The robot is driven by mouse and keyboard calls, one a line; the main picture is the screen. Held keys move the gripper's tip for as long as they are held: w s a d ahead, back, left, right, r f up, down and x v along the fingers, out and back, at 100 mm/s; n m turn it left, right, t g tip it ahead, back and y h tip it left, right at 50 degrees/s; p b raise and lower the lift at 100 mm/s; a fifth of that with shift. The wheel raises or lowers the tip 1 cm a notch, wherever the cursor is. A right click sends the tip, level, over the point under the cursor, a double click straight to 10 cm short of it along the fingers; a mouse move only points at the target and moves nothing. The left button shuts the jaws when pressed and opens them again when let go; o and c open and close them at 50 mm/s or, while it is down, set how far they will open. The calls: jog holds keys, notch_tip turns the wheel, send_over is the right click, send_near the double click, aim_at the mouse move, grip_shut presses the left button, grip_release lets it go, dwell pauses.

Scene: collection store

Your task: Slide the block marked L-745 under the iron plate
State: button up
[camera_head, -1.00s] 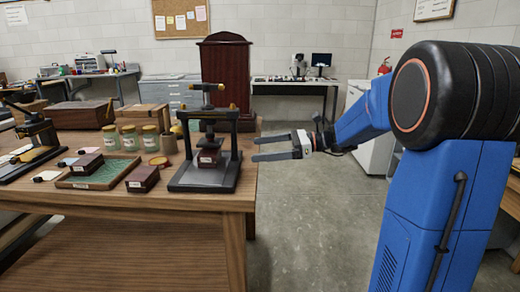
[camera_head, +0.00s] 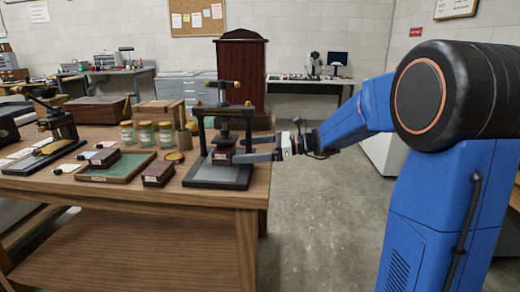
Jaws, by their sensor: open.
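A dark screw press (camera_head: 247,125) stands near the table's right end. A dark red block (camera_head: 222,157) with a pale label sits on its black base, below the screw and a dark plate (camera_head: 224,141). Another labelled dark red block (camera_head: 158,173) lies on the table left of the press, and a third (camera_head: 105,157) is on a green-lined tray (camera_head: 125,172). The labels are too small to read, so I cannot tell which is L-745. My gripper (camera_head: 238,150) is open, its fingers reaching from the right to the press's right side, near the block there. I cannot tell whether they touch anything.
Several glass jars (camera_head: 146,134) and a small brown cup (camera_head: 184,140) stand behind and left of the press. A second press (camera_head: 62,125) is at the left. The floor (camera_head: 320,220) right of the table is clear.

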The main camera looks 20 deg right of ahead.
aim_at(224, 152)
jog(key=x, duration=0.7)
jog(key=shift+a, duration=0.25)
jog(key=shift+w, duration=0.1)
jog(key=c, duration=1.2)
